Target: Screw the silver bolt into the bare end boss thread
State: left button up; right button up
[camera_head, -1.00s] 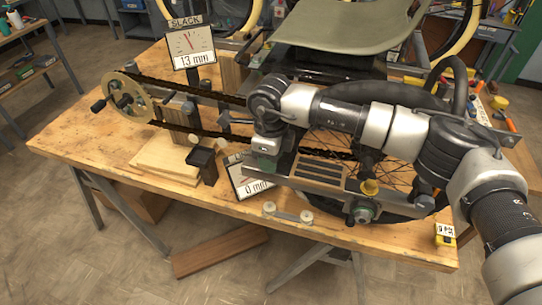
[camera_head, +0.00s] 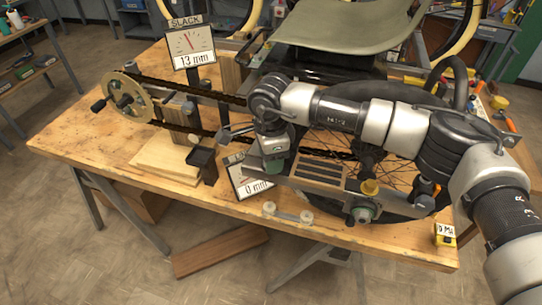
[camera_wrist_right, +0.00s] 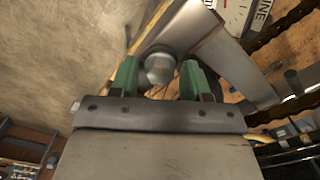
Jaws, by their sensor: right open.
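In the right wrist view, the silver bolt's head (camera_wrist_right: 160,68) shows between the two green fingers of my right gripper (camera_wrist_right: 159,76). The fingers are apart, with a gap on both sides of the head. The bolt head sits against the end of a grey metal bar (camera_wrist_right: 208,55). Its shank and the boss thread are hidden, so I cannot tell how deep it is. In the head view, my right gripper (camera_head: 274,163) points down at the left end of the grey rail (camera_head: 312,193). My left gripper is not in view.
Two dials stand on the wooden bench (camera_head: 95,140): the slack dial (camera_head: 192,45) reads 13 mm, the lower one (camera_head: 250,180) reads 0 mm. A chain runs from the crank sprocket (camera_head: 125,98) behind my gripper.

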jog(key=n, duration=0.5)
jog(key=c, duration=0.5)
jog(key=m, duration=1.1)
jog(key=shift+s+m, duration=0.15)
jog(key=shift+m, duration=0.15)
jog(key=o, duration=0.5)
